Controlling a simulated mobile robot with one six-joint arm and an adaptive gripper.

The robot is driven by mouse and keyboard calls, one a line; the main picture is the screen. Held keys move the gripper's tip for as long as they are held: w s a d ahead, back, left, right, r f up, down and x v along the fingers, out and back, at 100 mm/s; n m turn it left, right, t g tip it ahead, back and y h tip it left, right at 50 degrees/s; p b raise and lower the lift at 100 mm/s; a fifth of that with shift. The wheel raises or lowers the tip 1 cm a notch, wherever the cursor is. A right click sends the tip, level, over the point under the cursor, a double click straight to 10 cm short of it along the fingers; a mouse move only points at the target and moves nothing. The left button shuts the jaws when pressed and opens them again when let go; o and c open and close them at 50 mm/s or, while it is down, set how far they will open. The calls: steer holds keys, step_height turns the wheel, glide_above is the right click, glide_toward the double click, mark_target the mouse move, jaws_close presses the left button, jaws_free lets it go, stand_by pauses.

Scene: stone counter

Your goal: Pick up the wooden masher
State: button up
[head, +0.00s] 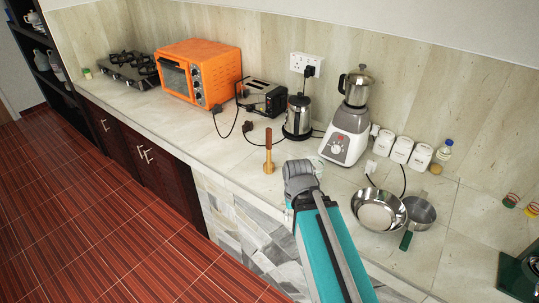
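The wooden masher (268,154) stands upright on the stone counter in the head view, close to the front edge. It is a slim brown stick with a wider foot, and nothing touches it. My teal and grey arm reaches up from the bottom of the view. Its grey end is just right of the masher, with a small gap between them in the picture. The fingers of my gripper do not show, so I cannot see whether they are open or shut.
Behind the masher are a toaster (262,97), a kettle (298,118) and a blender (346,136), with loose cords. An orange oven (204,72) stands to the left. Metal pans (379,211) lie right of my arm.

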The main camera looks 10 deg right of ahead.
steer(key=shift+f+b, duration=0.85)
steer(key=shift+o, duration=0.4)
